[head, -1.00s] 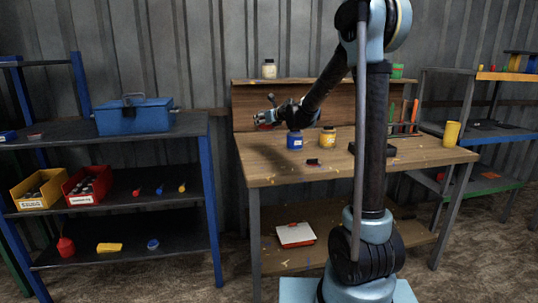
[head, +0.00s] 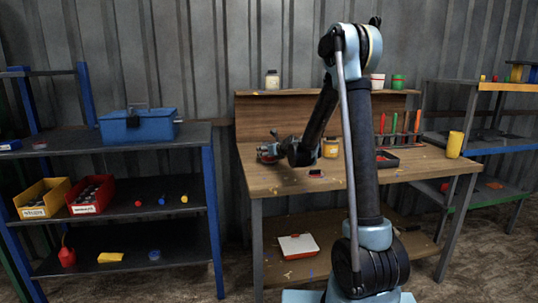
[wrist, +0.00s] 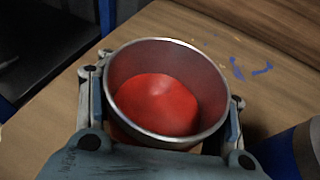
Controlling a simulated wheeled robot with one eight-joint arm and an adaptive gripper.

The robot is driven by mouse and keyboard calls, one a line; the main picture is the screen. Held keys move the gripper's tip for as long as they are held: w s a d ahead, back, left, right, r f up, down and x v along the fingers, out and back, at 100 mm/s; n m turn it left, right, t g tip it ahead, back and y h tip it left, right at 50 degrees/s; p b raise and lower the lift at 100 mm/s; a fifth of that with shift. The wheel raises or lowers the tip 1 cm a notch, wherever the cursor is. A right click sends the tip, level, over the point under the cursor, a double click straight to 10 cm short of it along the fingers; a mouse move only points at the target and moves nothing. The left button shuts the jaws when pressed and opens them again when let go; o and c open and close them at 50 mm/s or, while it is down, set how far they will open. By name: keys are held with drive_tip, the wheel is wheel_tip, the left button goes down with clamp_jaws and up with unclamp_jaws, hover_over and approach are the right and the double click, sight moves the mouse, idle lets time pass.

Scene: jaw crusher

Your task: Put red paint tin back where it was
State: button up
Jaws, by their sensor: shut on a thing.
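The red paint tin (wrist: 168,95) is an open metal tin with red paint inside, seen from above in the wrist view. My gripper (wrist: 162,100) is shut on it, with a finger on each side of its wall. In the head view my gripper (head: 267,151) is low over the left part of the workbench top (head: 290,182), and the tin is mostly hidden there. I cannot tell whether its base touches the wood.
A blue container (wrist: 288,155) is close on the right in the wrist view. A yellow tin (head: 330,148) stands right of my wrist. A small red-topped item (head: 316,174) lies in front. A dark tray (head: 405,158) and tool rack are further right. A jar (head: 272,80) stands on the upper ledge.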

drive_tip(key=shift+f, duration=0.15)
drive_tip(key=o, duration=1.6)
drive_tip(key=v, duration=1.2)
drive_tip(key=shift+s, duration=0.1)
drive_tip(key=s+d+n, duration=0.1)
drive_tip(key=s+n, duration=0.1)
drive_tip(key=s, duration=0.1)
drive_tip(key=s+d+n+g, duration=0.1)
drive_tip(key=s+d+n, duration=0.1)
drive_tip(key=s+n, duration=0.1)
drive_tip(key=s+d+n+g+h, duration=0.1)
drive_tip(key=s+n, duration=0.1)
drive_tip(key=s, duration=0.1)
drive_tip(key=shift+d+f+n, duration=0.15)
drive_tip(key=shift+f+n, duration=0.1)
drive_tip(key=shift+n, duration=0.05)
drive_tip(key=s+d+f+n+g+h, duration=0.2)
drive_tip(key=s+d+f+n, duration=0.2)
drive_tip(key=s, duration=0.7)
drive_tip(key=s+d+f+n+g+h, duration=0.2)
drive_tip(key=s+d+f+n+g, duration=0.1)
drive_tip(key=s+d+n, duration=0.6)
drive_tip(key=s+d+f+n+g+h, duration=0.2)
drive_tip(key=s+d+f+n, duration=0.3)
drive_tip(key=s, duration=0.9)
drive_tip(key=d+n, duration=0.1)
drive_tip(key=n, duration=0.2)
drive_tip(key=shift+s+d+n+h, duration=0.15)
drive_tip(key=shift+n+h, duration=0.25)
